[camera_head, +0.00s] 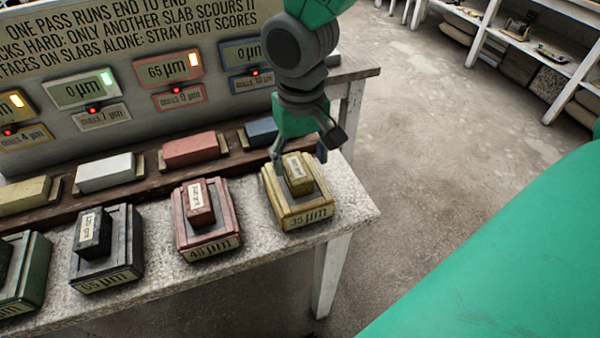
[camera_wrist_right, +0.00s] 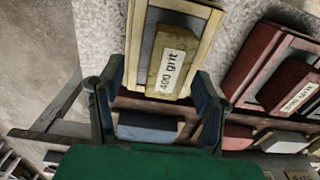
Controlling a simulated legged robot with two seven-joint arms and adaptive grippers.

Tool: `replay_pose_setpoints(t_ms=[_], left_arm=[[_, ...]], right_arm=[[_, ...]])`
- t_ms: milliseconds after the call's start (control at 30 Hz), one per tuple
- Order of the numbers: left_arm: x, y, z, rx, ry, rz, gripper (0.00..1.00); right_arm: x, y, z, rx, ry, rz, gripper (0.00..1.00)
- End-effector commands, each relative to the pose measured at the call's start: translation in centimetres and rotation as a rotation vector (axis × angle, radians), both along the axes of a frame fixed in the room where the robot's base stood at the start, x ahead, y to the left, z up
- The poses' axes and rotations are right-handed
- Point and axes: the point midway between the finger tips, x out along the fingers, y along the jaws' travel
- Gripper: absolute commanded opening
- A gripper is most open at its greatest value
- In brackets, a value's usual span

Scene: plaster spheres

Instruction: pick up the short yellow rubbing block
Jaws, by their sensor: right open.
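The short yellow rubbing block (camera_head: 298,174) stands on a yellow-framed slab (camera_head: 305,216) at the right end of the bench. In the right wrist view the block (camera_wrist_right: 172,62) shows a "400 grit" label. My right gripper (camera_head: 300,156) is open and empty, pointing down at the block. In the wrist view my right gripper's fingers (camera_wrist_right: 157,82) lie either side of the block's near end, with gaps showing. Whether they are level with the block is hard to tell. My left gripper is not in view.
A red block (camera_head: 199,203) and a dark block (camera_head: 93,236) stand on slabs to the left. Behind them a wooden rack holds yellowish (camera_head: 25,195), white (camera_head: 104,172), red (camera_head: 190,149) and blue (camera_head: 262,131) bars below a display board (camera_head: 130,85). Open floor lies right.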

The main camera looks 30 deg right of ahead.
Motion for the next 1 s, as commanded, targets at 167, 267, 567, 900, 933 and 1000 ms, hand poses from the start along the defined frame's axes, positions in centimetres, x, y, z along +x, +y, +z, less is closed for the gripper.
replay_pose_setpoints(t_ms=[167, 267, 567, 900, 933, 1000], left_arm=[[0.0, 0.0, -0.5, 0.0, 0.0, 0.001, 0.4], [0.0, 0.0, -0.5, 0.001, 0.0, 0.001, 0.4], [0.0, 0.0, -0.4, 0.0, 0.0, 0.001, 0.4], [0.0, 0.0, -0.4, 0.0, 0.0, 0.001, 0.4], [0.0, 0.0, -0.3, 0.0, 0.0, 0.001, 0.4], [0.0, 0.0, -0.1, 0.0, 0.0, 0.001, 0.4]], right_arm=[[0.0, 0.2, -2.0, -0.004, 0.0, 0.003, 0.59], [0.0, 0.1, -2.1, -0.002, -0.003, 0.002, 0.59], [0.0, -0.3, -2.2, 0.003, -0.002, 0.001, 0.06], [0.0, -0.1, -1.9, -0.002, 0.0, 0.002, 0.0], [0.0, -0.1, -1.6, -0.001, 0.0, 0.002, 0.0], [0.1, -0.1, -0.7, -0.001, -0.003, 0.001, 0.0]])
